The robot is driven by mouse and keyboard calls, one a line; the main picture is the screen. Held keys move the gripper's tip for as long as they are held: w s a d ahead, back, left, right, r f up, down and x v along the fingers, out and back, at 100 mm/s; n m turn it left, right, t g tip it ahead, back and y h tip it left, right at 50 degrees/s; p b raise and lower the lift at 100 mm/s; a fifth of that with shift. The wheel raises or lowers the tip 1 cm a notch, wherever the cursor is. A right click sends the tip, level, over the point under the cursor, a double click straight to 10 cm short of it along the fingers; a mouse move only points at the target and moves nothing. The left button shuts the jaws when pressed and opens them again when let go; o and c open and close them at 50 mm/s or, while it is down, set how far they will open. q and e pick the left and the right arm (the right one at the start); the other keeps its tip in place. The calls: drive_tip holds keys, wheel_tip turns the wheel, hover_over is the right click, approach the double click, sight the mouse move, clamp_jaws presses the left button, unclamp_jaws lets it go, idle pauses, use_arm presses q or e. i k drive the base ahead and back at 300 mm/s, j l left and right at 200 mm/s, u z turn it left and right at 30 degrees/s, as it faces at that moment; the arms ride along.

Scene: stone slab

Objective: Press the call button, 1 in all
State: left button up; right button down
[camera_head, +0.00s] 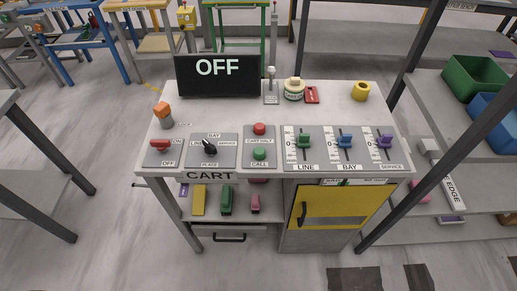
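The green call button (259,154) sits on a grey plate (249,147) in the front middle of the slab-topped cart, with the label CALL just below it. A red button (260,129) sits above it on the same plate, with a label under it that seems to read CART HALT. Neither of my grippers shows in the head view, so nothing is seen touching the buttons.
Left of the buttons are a black rotary knob (209,147) and a red switch (161,145). Right are green (304,141), blue (345,141) and purple (384,141) sliders. A black screen (217,77) reading OFF stands behind. The cart top (222,113) between is clear.

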sight(260, 153)
drive_tip(key=i+j+z, duration=0.2)
drive_tip(key=j+z, duration=0.15)
drive_tip(key=j, duration=0.5)
drive_tip(key=i+j+z, duration=0.15)
drive_tip(key=j+z, duration=0.2)
drive_tip(key=j, duration=0.5)
drive_tip(key=j+z, duration=0.3)
drive_tip(key=j, duration=0.55)
